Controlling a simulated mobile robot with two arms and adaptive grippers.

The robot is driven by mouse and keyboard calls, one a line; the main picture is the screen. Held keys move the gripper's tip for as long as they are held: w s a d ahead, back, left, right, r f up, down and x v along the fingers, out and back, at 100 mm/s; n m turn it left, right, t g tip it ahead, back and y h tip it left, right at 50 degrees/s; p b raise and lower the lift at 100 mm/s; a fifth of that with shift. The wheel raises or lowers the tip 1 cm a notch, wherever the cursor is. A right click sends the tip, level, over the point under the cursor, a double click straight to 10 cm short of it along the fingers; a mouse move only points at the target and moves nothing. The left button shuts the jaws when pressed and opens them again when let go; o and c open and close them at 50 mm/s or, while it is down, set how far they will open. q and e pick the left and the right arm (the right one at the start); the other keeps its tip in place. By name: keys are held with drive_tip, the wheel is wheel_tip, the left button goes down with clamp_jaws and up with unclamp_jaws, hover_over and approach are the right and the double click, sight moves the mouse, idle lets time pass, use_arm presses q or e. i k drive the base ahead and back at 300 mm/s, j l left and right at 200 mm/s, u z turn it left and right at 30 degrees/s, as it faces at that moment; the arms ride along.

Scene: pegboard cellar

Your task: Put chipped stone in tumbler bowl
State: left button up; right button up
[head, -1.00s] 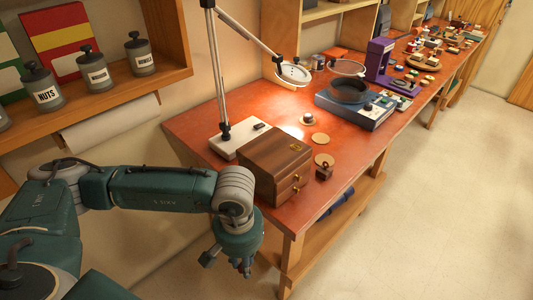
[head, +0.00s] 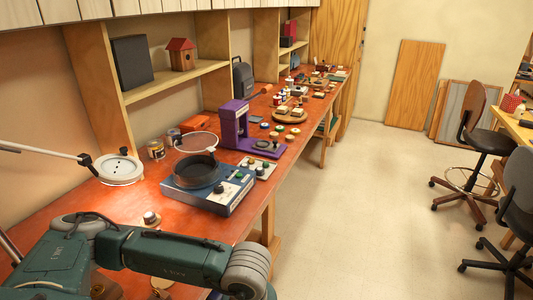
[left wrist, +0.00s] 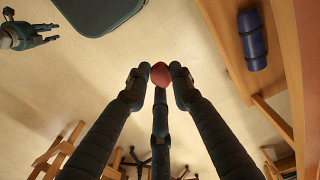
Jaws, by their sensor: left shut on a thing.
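The chipped stone (left wrist: 160,74), small and reddish, sits between the fingertips of my left gripper (left wrist: 158,78) in the left wrist view. The gripper is shut on it, over the floor beside the bench. In the head view my left arm crosses the lower left, and its gripper is out of frame. The tumbler bowl (head: 196,181), dark and round, sits on a blue machine (head: 215,198) on the bench, with a clear round lid raised behind it. My right gripper (left wrist: 48,34) shows at the upper left of the left wrist view, fingers apart and empty.
The red bench top (head: 75,204) runs away along the wall. A lamp head (head: 118,168) hangs left of the machine, and a purple press (head: 236,125) stands beyond it. Open floor (head: 350,210) lies to the right, with chairs (head: 480,140) farther over.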

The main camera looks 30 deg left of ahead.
sight(192, 172)
drive_tip(key=i+l+u, duration=0.15)
drive_tip(key=i, duration=0.3)
drive_tip(key=i+l+u, duration=0.15)
drive_tip(key=i, duration=0.35)
drive_tip(key=i+l+u, duration=0.15)
drive_tip(key=i, duration=0.3)
drive_tip(key=i+l+u, duration=0.2)
drive_tip(key=u, duration=0.3)
drive_tip(key=i+l+u, duration=0.3)
drive_tip(key=u, duration=0.15)
drive_tip(key=i+l+u, duration=0.2)
drive_tip(key=l+u, duration=0.15)
drive_tip(key=u, duration=0.15)
drive_tip(key=i+l+u, duration=0.1)
drive_tip(key=l+u, duration=0.4)
drive_tip(key=j, duration=0.1)
